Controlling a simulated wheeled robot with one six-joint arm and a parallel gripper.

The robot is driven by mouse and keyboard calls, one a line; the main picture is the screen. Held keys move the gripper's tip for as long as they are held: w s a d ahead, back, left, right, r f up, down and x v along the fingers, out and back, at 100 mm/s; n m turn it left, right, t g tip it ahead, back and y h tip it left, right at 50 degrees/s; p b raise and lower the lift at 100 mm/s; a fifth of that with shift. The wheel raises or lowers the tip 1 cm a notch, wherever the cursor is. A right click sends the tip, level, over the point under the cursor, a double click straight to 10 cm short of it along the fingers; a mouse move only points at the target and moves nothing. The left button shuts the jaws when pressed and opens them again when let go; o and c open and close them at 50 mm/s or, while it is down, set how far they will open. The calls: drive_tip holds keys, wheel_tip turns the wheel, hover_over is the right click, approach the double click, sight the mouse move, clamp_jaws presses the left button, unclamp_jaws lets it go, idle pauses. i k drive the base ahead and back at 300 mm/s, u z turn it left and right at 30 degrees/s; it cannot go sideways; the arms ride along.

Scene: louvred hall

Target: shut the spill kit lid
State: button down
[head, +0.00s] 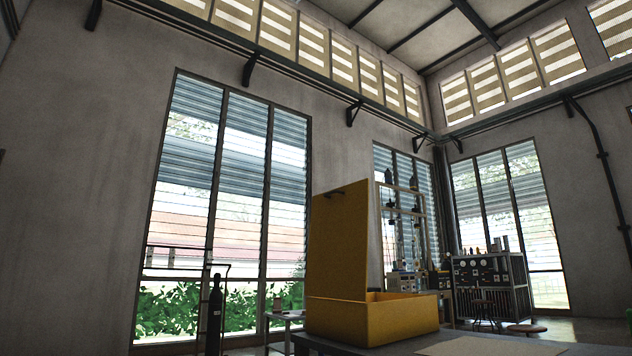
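The spill kit is a yellow box (385,322) on a dark table (318,343) at the lower right of centre in the head view. Its yellow lid (340,245) stands open, raised nearly upright on the left side of the box. My gripper is not in view.
A pale flat sheet or surface (490,346) lies on the table right of the box. The air around the raised lid looks clear.

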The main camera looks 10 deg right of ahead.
sight(338, 251)
drive_tip(key=u, duration=0.4)
drive_tip(key=i, duration=0.9)
drive_tip(key=u, duration=0.2)
